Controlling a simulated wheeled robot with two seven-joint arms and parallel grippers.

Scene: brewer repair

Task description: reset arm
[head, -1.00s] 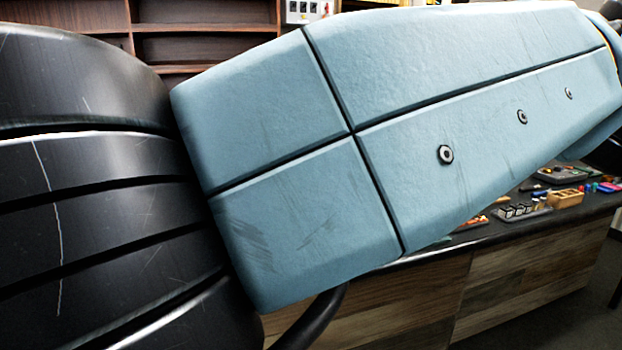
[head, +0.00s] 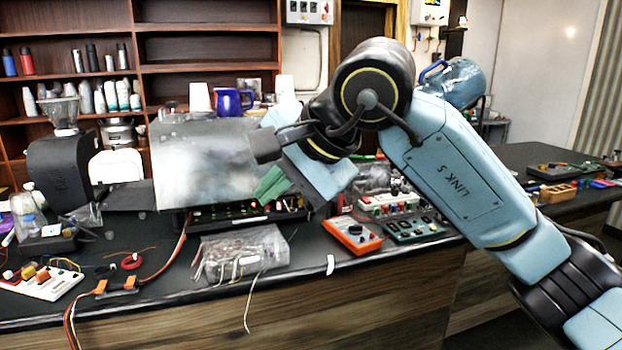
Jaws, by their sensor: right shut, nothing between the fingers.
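My right arm comes in from the right and bends at a black joint high in the middle of the head view. My left gripper is out of view.
The dark counter (head: 190,262) holds a clear bag of wires (head: 240,255), an orange meter (head: 352,236), a black grinder (head: 65,170) and a white board of parts (head: 40,282). Loose cables hang over the front edge. Shelves with cups (head: 95,97) stand behind.

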